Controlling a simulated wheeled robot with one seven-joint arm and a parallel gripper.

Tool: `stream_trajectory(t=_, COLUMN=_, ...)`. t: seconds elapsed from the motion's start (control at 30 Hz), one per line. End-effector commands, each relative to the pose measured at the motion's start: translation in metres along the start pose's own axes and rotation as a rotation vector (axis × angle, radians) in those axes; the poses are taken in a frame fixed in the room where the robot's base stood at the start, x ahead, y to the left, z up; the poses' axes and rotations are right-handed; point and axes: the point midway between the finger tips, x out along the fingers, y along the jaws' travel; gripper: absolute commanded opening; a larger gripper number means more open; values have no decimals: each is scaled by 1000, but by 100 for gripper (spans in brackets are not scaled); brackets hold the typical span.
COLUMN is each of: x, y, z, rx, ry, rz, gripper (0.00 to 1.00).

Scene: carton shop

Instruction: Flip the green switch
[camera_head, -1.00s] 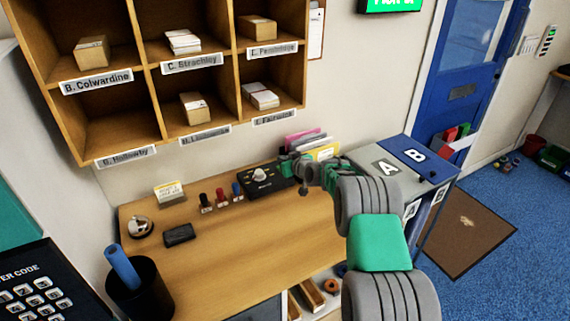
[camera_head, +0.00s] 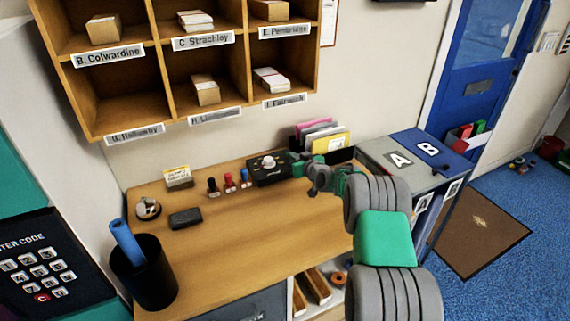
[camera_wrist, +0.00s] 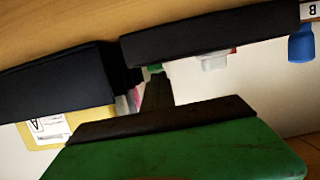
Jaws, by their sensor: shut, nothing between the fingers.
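A black box (camera_head: 262,175) with a white knob (camera_head: 268,161) stands at the back of the wooden desk. My gripper (camera_head: 296,161) is at the box's right end, low over the desk. In the wrist view the desk is at the top and the box (camera_wrist: 215,35) hangs below it. The shut, empty fingers (camera_wrist: 156,84) point at a small green part (camera_wrist: 155,69) beside the box's edge. This may be the green switch, but its position cannot be told. Whether the fingers touch it is also unclear.
Several small stamps (camera_head: 229,181) stand left of the box. A black tray of folders (camera_head: 325,141) is close behind and right of my gripper. The grey cabinet marked A and B (camera_head: 378,150) stands to the right. The desk's middle (camera_head: 235,225) is clear.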

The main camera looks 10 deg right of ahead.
Motion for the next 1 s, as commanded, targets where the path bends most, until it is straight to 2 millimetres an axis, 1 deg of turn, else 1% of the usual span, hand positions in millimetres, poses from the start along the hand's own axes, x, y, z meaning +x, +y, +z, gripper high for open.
stream_trajectory(t=0.03, x=-1, y=0, z=3, rx=4, ry=-9, rz=0, gripper=0)
stream_trajectory(t=0.13, x=-2, y=1, z=3, rx=4, ry=-10, rz=1, gripper=0)
stream_trajectory(t=0.23, x=-4, y=0, z=-4, rx=4, ry=-9, rz=0, gripper=0)
stream_trajectory(t=0.27, x=-6, y=0, z=-9, rx=3, ry=-7, rz=0, gripper=0)
stream_trajectory(t=0.43, x=-20, y=-2, z=-43, rx=0, ry=2, rz=-4, gripper=0)
stream_trajectory(t=0.47, x=-28, y=-1, z=-33, rx=3, ry=-3, rz=-2, gripper=0)
stream_trajectory(t=0.5, x=-38, y=-2, z=-30, rx=3, ry=-3, rz=-3, gripper=0)
stream_trajectory(t=0.6, x=-62, y=-2, z=-26, rx=2, ry=-1, rz=-2, gripper=0)
stream_trajectory(t=0.73, x=-90, y=-2, z=-20, rx=2, ry=0, rz=-3, gripper=0)
stream_trajectory(t=0.8, x=-101, y=-2, z=-18, rx=1, ry=0, rz=-3, gripper=0)
stream_trajectory(t=0.9, x=-111, y=-2, z=-17, rx=1, ry=0, rz=-4, gripper=0)
stream_trajectory(t=1.0, x=-115, y=-2, z=-17, rx=1, ry=0, rz=-4, gripper=0)
